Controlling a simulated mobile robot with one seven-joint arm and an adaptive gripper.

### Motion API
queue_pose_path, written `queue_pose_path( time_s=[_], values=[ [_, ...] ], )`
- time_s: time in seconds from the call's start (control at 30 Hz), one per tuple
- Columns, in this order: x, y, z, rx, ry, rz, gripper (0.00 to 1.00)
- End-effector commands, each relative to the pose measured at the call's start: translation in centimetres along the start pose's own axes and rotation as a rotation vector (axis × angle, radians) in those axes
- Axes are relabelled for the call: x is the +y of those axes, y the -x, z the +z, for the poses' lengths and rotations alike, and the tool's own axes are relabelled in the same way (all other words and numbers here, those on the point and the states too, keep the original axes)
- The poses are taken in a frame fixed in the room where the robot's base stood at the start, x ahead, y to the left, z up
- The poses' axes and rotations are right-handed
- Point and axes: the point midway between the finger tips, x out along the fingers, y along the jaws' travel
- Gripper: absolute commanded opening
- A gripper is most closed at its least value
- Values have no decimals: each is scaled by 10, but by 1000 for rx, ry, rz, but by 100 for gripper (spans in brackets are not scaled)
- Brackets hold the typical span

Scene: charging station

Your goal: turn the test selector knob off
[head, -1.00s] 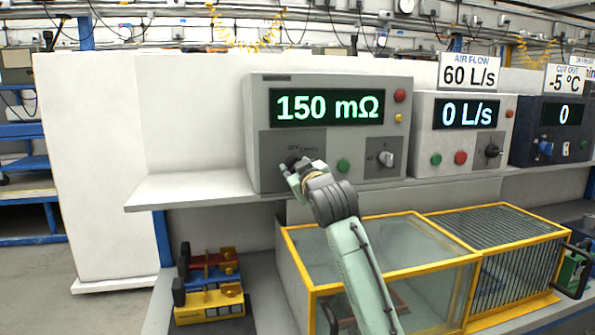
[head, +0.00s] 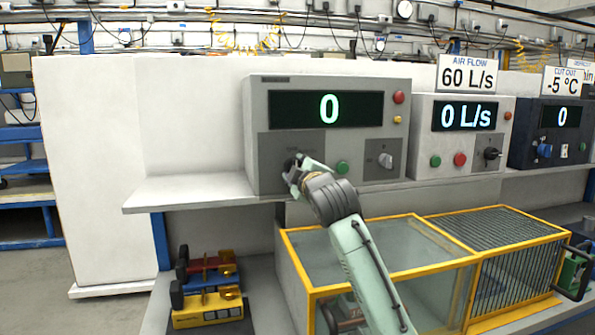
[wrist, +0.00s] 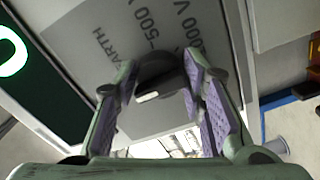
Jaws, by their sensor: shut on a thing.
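The test selector knob is a dark round knob with a pale mark, seen in the wrist view (wrist: 155,88) between my fingers. It sits on the lower left grey panel of the tester box (head: 257,110), whose display (head: 328,109) reads 0. The panel lettering near the knob includes EARTH, -500 V and 1000 V. My gripper (head: 290,170) is at the panel, shut on the knob, and hides most of it in the head view. In the wrist view my gripper (wrist: 160,98) has its purple-lined fingers on both sides of the knob.
A green button (head: 342,167) and a second knob (head: 386,160) are right of my gripper. The box stands on a white shelf (head: 190,193). A yellow-framed glass case (head: 375,235) lies below my arm. An air flow unit (head: 420,110) stands to the right.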

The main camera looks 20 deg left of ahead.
Motion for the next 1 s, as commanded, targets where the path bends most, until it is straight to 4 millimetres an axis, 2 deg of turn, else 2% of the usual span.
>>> queue_pose_path(
  time_s=[0.47, 0.5, 0.8, 1.0],
  values=[
    [-1, 0, 0, -1, 16, -1, 9],
    [-1, 0, 0, -1, 16, -1, 38],
    [0, 0, 0, 0, 14, -1, 57],
    [0, 0, 0, 0, 14, 0, 57]
  ],
)
